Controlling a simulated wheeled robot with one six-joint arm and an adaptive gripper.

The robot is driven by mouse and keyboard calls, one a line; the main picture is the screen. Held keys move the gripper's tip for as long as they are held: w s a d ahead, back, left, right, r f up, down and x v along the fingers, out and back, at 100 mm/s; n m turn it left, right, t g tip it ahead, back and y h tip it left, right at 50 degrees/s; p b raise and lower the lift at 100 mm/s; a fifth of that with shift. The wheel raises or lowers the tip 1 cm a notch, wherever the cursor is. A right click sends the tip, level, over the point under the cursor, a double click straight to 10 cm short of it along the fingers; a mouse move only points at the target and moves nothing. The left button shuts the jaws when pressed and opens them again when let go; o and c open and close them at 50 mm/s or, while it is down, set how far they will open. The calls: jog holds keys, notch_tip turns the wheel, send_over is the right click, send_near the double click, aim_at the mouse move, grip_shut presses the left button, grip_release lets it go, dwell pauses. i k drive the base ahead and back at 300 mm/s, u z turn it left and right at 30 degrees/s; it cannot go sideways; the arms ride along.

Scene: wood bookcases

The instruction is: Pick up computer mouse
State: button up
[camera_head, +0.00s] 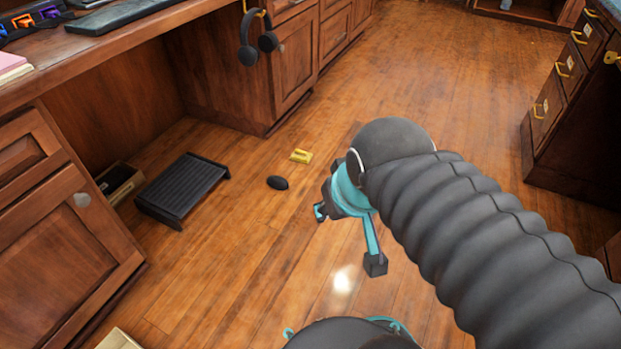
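A small black oval computer mouse (277,183) lies on the wooden floor near the middle of the head view. My gripper (347,238) is to the right of the mouse and nearer to me, at the end of the arm that comes in from the lower right. Its two teal and dark fingers are spread wide apart. Nothing shows between them. The gripper does not touch the mouse. Part of the gripper is hidden behind its own wrist.
A yellow object (301,156) lies just behind the mouse. A black footrest (184,188) stands to the left, beside a small box (120,182) under the desk (100,45). Headphones (257,38) hang from the desk edge. Drawers (560,90) stand at right. The floor between is open.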

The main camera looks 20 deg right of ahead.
aim_at(278, 184)
jog(key=z, duration=0.05)
jog(key=k, duration=0.45)
jog(key=u, duration=0.45)
jog(key=i, duration=1.3)
jog(key=z, duration=0.7)
